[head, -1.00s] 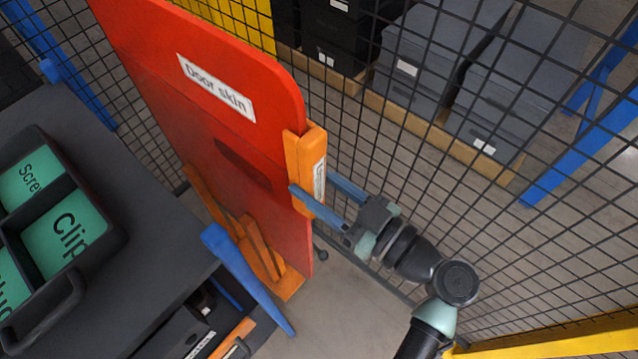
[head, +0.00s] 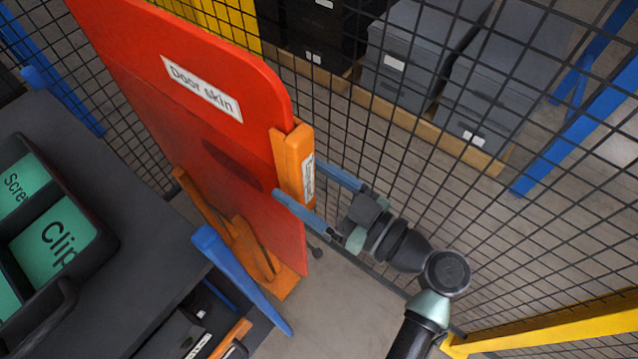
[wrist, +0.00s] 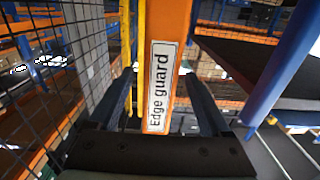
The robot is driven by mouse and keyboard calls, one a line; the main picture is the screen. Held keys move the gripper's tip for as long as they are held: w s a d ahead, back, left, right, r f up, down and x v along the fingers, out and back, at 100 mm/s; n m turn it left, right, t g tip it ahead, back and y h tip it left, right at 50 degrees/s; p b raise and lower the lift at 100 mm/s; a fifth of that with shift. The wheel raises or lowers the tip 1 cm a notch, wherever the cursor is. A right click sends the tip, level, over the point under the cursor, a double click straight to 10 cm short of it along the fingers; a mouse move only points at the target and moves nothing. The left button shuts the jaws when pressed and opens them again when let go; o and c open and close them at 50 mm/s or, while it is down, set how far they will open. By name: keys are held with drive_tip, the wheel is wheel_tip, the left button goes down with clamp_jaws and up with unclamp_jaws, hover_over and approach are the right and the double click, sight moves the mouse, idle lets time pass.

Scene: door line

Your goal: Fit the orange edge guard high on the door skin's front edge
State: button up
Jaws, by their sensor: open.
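The red door skin (head: 160,95) stands upright in the head view, with a white label. The orange edge guard (head: 288,160) sits on the upper part of its front edge, just below the rounded corner, and its sides appear to straddle the edge. In the wrist view the edge guard (wrist: 167,60) stands upright, label facing me. My gripper (head: 315,198) is open, its two blue fingers pointing at the guard with their tips close to its lower part. In the wrist view the fingers lie to either side, with gaps to the guard. How deeply the guard is seated is hidden.
A dark bench (head: 140,215) with a tray of green compartments (head: 55,240) stands at the left. Black wire mesh (head: 420,200) runs behind the door and arm, with grey boxes (head: 415,50) beyond. An orange stand (head: 258,262) holds the door below.

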drive_tip(key=shift+d, duration=0.1)
drive_tip(key=b+v, duration=0.4)
drive_tip(key=v, duration=0.9)
drive_tip(key=shift+b, duration=0.4)
